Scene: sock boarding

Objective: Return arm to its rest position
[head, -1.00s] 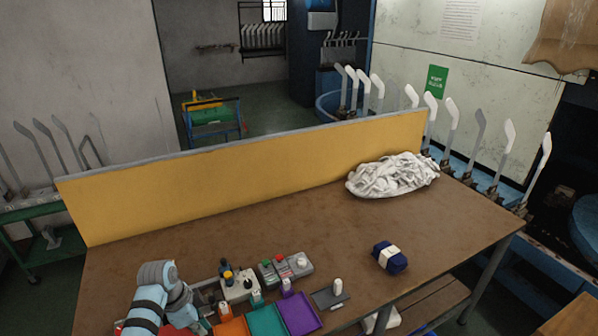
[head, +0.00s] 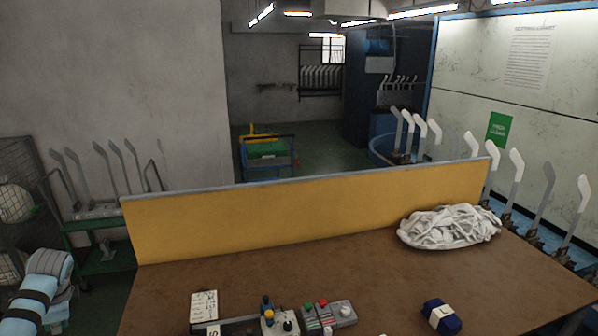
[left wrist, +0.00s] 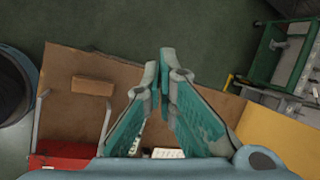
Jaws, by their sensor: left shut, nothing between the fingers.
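My left arm (head: 40,290), pale blue with dark bands, is at the lower left corner of the head view, left of the table's edge. My left gripper (left wrist: 162,72) shows in the left wrist view, its two teal-padded fingers shut with nothing between them. It points over the floor and a brown surface. The gripper's fingertips are not clear in the head view. My right gripper is not in view.
The brown table (head: 300,275) has a yellow partition (head: 310,215) behind it. On it are a white sock pile (head: 450,227), a navy bundle (head: 441,316) and a control box (head: 332,314). A green cart (head: 100,258) stands left. A red box (left wrist: 58,155) shows in the left wrist view.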

